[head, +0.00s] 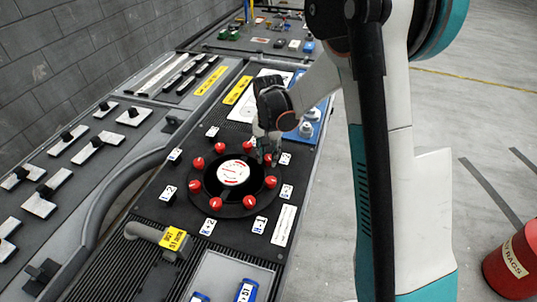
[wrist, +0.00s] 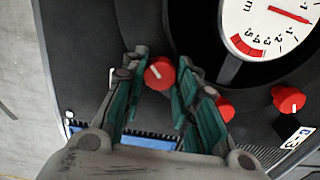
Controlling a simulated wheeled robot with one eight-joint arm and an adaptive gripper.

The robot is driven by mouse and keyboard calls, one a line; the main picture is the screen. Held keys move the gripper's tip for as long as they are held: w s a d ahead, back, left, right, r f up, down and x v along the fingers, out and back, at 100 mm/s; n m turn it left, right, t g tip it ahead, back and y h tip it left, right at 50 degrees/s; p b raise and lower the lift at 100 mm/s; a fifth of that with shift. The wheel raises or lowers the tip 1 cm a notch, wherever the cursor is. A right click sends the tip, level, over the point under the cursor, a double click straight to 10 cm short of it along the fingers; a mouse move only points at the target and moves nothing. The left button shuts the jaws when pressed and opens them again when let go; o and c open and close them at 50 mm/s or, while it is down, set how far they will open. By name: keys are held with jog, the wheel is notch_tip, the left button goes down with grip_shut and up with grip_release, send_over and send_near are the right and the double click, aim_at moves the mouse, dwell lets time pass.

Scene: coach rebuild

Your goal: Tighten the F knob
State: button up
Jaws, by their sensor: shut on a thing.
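Several red knobs ring a black round recess (head: 250,206) with a white gauge (head: 233,173) at its centre, in the head view. My gripper (head: 267,150) reaches down over the far right part of that ring. In the wrist view my gripper (wrist: 161,78) has its green-padded fingers closed around the sides of one red knob (wrist: 160,73), whose white pointer line shows. The small white labels beside the knobs are too small or blocked to read a letter F. The gauge (wrist: 262,25) also shows at the wrist view's upper right, with a red needle.
Two other red knobs, one (wrist: 289,99) at the right and one (wrist: 225,109) partly behind a finger, sit close by. A yellow-tagged grey handle (head: 150,236) is at the panel's near left. A red rag bin (head: 512,262) stands on the floor at right.

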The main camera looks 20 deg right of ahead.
aim_at(268, 157)
jog(key=o, duration=1.1)
notch_tip(268, 157, up, 12)
dwell(0.4)
